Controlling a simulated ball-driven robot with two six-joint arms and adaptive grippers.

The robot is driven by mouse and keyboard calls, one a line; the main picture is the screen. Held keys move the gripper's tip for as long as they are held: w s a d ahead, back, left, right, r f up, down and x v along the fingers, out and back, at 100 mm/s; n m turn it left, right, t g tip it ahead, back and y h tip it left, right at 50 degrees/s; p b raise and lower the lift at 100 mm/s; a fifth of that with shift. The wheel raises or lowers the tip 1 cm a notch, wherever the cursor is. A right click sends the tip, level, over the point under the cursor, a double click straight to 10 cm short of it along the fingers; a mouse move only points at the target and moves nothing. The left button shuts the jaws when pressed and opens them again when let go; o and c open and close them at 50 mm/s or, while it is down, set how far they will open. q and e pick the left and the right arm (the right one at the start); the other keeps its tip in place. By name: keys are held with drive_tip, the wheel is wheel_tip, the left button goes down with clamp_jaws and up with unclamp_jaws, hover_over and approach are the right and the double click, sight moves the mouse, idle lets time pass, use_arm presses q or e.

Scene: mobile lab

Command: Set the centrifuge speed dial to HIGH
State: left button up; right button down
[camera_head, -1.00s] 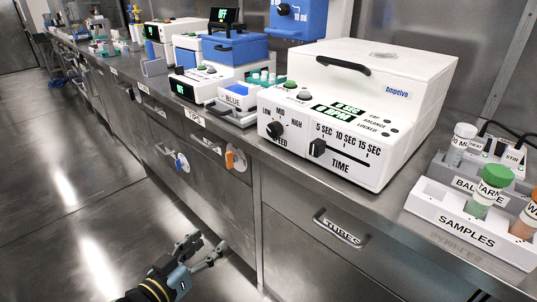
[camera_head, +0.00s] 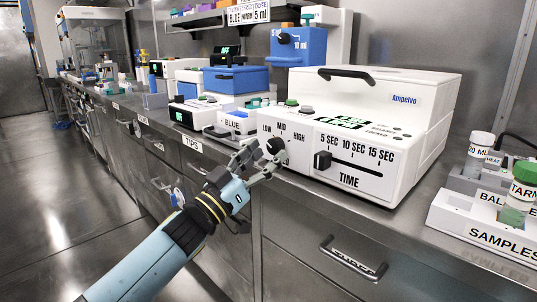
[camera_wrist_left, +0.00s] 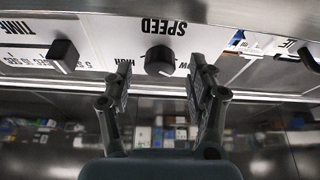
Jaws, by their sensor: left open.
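The white centrifuge (camera_head: 385,110) stands on the steel bench, lid shut. Its round dark speed dial (camera_head: 277,146) is on the front panel, below the marks LOW, MID and HIGH, and is partly behind my left gripper. My left gripper (camera_head: 262,153) is open and empty, right in front of the dial. In the left wrist view the speed dial (camera_wrist_left: 159,61) lies between the two open fingertips (camera_wrist_left: 160,72) and a little beyond them; I see no clear contact. The picture there is upside down. Where the dial points is hard to tell. My right gripper is not in view.
A black time slider (camera_head: 322,160) sits right of the dial on the same panel. A samples rack (camera_head: 480,232) with capped tubes stands at the right. A blue-topped device (camera_head: 235,79) stands left of the centrifuge. Drawers with handles (camera_head: 352,259) lie below the bench edge.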

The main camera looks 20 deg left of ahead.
use_arm(q)
drive_tip(key=shift+x, duration=0.75)
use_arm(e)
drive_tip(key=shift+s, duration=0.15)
use_arm(q)
drive_tip(key=c, duration=1.1)
drive_tip(key=shift+c, duration=0.2)
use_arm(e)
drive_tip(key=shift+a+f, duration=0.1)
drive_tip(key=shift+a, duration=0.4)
